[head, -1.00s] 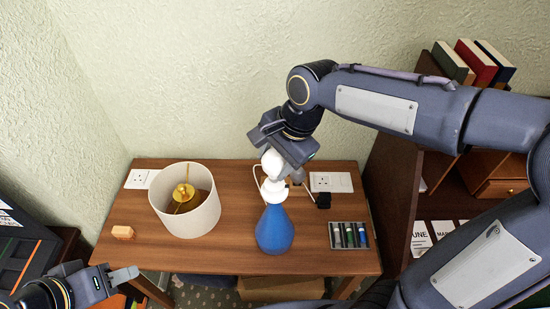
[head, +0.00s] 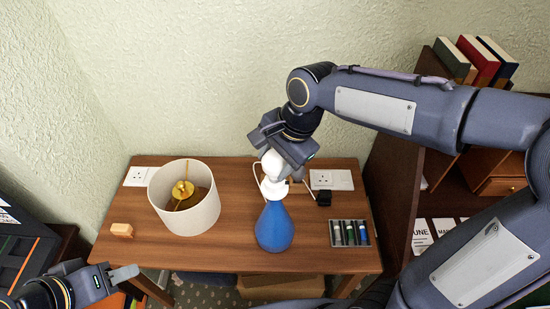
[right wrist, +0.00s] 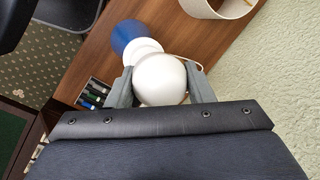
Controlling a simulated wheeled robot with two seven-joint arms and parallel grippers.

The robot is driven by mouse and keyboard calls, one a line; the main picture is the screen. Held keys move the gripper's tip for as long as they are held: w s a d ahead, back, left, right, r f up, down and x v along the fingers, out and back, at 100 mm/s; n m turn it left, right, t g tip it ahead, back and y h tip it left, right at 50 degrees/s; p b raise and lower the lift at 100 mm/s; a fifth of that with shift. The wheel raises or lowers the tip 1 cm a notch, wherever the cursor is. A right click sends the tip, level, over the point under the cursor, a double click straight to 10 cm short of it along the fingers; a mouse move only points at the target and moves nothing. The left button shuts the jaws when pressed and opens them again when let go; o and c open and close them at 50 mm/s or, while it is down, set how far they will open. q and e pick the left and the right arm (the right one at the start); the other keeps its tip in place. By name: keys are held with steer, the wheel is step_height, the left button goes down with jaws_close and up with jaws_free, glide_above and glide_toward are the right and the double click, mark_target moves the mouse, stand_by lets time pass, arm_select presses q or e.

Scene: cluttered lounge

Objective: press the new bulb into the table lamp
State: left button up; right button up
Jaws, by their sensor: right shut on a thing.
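The table lamp (head: 274,229) stands upright on the wooden table, with a blue base and a white fitting (head: 275,190) on top. The round white bulb (head: 272,164) is in my right gripper (head: 278,160), directly above the fitting. In the right wrist view the bulb (right wrist: 160,80) sits between the two fingers, and the lamp's blue base (right wrist: 130,38) shows beyond it. The bulb appears to meet the white fitting; its lower end and how deep it sits cannot be told. My left gripper (head: 124,273) is low at the left, away from the lamp; its jaw gap is not clear.
A white lampshade (head: 199,219) with a brass fitting inside stands left of the lamp. A small wooden block (head: 122,230) lies at the left, a tray of batteries (head: 349,233) at the right. Wall sockets (head: 331,180) and a cable are behind. A bookshelf (head: 405,190) stands right.

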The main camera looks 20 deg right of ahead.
steer(key=shift+f+b, duration=0.6)
steer(key=shift+f, duration=0.3)
steer(key=o, duration=1)
steer(key=shift+r, duration=0.1)
steer(key=shift+r, duration=0.1)
steer(key=v, duration=0.7)
steer(key=shift+d+r, duration=0.1)
steer(key=shift+r, duration=0.15)
steer(key=shift+s, duration=0.1)
steer(key=s+d+f+n+t, duration=0.1)
steer(key=s+d+f+n, duration=0.1)
steer(key=s, duration=0.3)
steer(key=s+d+f+n+t, duration=0.1)
steer(key=s+d+f+n, duration=0.1)
steer(key=s+f+n, duration=0.2)
steer(key=s+d+f+n+t, duration=0.1)
steer(key=s+d+f+n, duration=0.2)
steer(key=s+n, duration=0.1)
steer(key=shift+s+f+t+y, duration=0.1)
steer(key=shift+s+t+y, duration=0.25)
steer(key=shift+s, duration=0.5)
